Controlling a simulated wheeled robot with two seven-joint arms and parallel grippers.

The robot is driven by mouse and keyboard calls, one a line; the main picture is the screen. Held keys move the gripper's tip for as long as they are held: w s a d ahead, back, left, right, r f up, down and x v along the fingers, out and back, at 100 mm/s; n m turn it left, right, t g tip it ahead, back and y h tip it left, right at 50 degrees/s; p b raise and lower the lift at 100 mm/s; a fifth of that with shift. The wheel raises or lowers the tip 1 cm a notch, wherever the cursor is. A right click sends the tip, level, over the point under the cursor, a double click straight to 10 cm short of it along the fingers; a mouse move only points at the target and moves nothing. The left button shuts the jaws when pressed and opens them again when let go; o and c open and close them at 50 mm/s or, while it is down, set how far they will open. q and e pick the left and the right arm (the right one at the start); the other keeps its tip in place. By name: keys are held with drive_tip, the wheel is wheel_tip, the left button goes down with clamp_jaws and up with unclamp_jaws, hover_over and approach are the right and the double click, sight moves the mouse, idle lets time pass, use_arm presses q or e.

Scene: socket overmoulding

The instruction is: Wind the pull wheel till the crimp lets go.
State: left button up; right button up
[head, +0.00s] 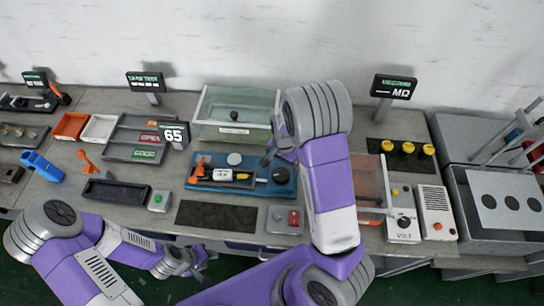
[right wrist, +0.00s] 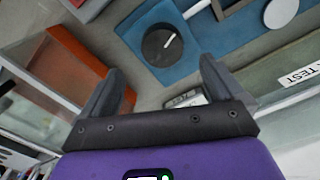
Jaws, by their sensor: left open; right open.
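The blue pull tester (head: 207,160) stands in the middle of the bench. The black pull wheel (head: 281,175) is at its right end, with a white pointer line visible in the right wrist view (right wrist: 162,45). A white disc (head: 234,159) and a yellow-and-white gauge (head: 223,175) sit on the tester, with an orange part (head: 198,171) at the gauge's left. The crimp itself is too small to make out. My right gripper (head: 272,153) is open and empty, just above and behind the wheel, apart from it. My left gripper (head: 187,264) is open and empty, low in front of the bench.
A clear-walled box (head: 234,131) stands behind the tester. A dark mat (head: 217,215) and a red-and-grey button box (head: 285,219) lie in front. A clear-sided orange-floored bin (head: 369,200) stands to the right, close to my right arm.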

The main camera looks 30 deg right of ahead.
sight(281, 174)
drive_tip(key=shift+w, duration=0.3)
wheel_tip(281, 174, down, 7)
drive_tip(key=shift+s+f+b, duration=0.15)
drive_tip(key=shift+f+b, duration=0.05)
drive_tip(key=shift+b, duration=0.2)
drive_tip(key=c, duration=1)
drive_tip(key=shift+c, duration=0.2)
drive_tip(key=shift+m, duration=0.3)
drive_tip(key=shift+r+m+p, duration=0.1)
drive_tip(key=shift+m+p, duration=0.5)
drive_tip(key=shift+m, duration=1.9)
